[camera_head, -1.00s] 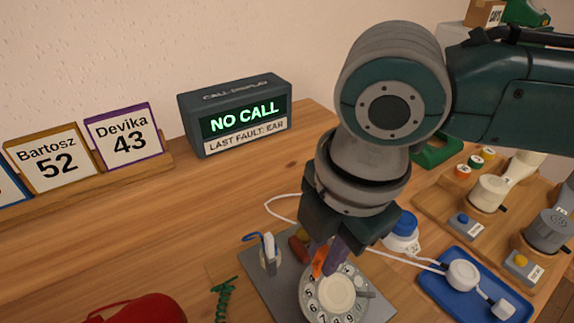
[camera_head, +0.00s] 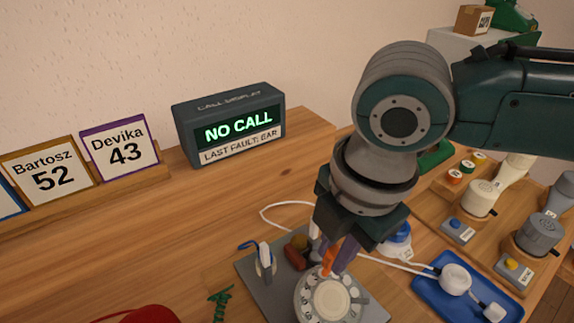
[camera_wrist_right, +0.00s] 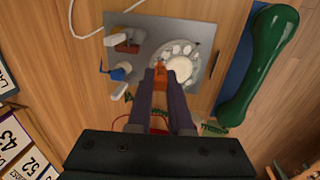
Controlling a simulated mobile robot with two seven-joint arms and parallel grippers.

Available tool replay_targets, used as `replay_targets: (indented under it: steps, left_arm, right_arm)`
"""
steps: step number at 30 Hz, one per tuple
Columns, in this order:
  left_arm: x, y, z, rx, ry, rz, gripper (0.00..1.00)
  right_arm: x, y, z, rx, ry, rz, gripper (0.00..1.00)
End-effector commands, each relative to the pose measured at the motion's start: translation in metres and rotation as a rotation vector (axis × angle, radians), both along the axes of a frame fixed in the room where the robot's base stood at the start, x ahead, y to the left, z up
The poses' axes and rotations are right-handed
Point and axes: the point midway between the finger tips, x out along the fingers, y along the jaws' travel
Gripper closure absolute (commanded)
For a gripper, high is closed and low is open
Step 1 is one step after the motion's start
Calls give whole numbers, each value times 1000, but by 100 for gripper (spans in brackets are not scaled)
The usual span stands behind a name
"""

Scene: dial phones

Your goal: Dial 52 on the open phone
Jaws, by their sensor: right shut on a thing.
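The open phone is a grey plate (camera_head: 262,291) with its inner parts bare, at the bottom of the head view. Its round cream dial (camera_head: 329,299) is partly cut off by the frame's lower edge. The dial also shows in the right wrist view (camera_wrist_right: 181,64). My right gripper (camera_head: 338,258) points down at the dial's upper rim, shut on a small orange piece (camera_wrist_right: 160,76). The orange piece's tip is at the ring of finger holes; whether it sits in a hole is unclear. The call display (camera_head: 238,128) reads "NO CALL" and "LAST FAULT: EAR". My left gripper is not in view.
Name cards, Bartosz 52 (camera_head: 49,172) and Devika 43 (camera_head: 119,152), stand on a wooden rack at left. A blue tray (camera_head: 430,293) with white parts lies right of the phone. A green handset (camera_wrist_right: 262,65) shows in the wrist view.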

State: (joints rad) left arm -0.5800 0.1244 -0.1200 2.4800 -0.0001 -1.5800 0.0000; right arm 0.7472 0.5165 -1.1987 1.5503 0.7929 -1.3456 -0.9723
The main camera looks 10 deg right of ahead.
Motion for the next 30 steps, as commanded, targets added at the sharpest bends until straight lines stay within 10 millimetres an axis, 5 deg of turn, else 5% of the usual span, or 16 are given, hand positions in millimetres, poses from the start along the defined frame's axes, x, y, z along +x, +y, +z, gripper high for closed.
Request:
replay_targets:
  steps: [30]
  left_arm:
    - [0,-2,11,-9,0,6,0]
  right_arm:
    - [-4,-17,-3,-3,2,0,100]
